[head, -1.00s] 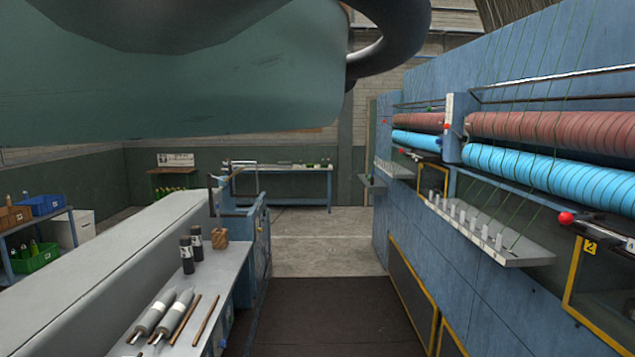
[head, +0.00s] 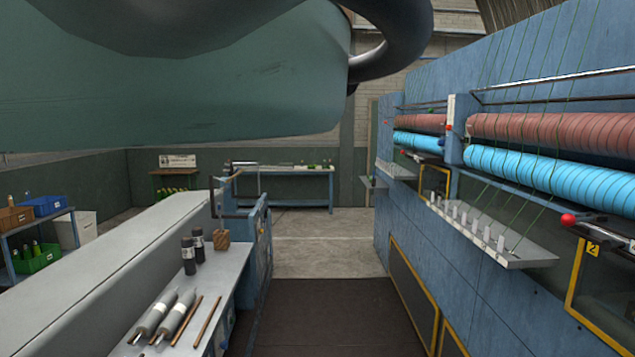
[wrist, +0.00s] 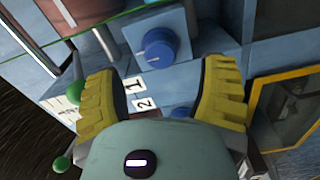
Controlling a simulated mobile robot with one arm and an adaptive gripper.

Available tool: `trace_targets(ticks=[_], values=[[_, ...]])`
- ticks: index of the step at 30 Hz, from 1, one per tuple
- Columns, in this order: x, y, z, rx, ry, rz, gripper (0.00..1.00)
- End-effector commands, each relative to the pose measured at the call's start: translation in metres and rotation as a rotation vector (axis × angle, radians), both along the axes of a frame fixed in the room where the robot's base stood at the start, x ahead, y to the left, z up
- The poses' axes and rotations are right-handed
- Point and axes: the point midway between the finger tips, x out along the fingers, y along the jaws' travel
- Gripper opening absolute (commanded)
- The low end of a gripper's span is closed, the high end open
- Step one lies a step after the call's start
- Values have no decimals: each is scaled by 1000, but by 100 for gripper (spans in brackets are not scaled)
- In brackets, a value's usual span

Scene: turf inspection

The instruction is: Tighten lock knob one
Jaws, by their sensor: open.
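In the wrist view a blue round knob (wrist: 156,46) with a pale pointer line sits on a light square plate, beyond my fingertips. A white label with 1 (wrist: 134,84) is just below it, and a label with 2 (wrist: 146,104) is lower. A second blue knob (wrist: 181,113) shows partly behind my gripper's body. My gripper (wrist: 158,72) is open, its two yellow ridged fingers spread to either side, with nothing held between them. The first knob appears apart from both fingers.
Green balls (wrist: 72,94) on rods are left of my fingers. A yellow-framed panel (wrist: 285,115) is at right. In the head view, the blue machine (head: 470,230) with red and blue rollers stands right, a grey bench (head: 200,300) left, with a clear dark aisle (head: 325,315) between.

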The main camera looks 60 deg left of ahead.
Motion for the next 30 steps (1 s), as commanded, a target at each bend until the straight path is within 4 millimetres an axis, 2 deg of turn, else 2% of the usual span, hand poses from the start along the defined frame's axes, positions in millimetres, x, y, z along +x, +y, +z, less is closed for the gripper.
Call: trace_targets(ticks=[15, 21, 30], values=[[-43, 28, 0, 0, -1, -1, 71], [-51, 33, 0, 2, 0, -2, 71], [-52, 34, -1, 2, 1, -3, 71]])
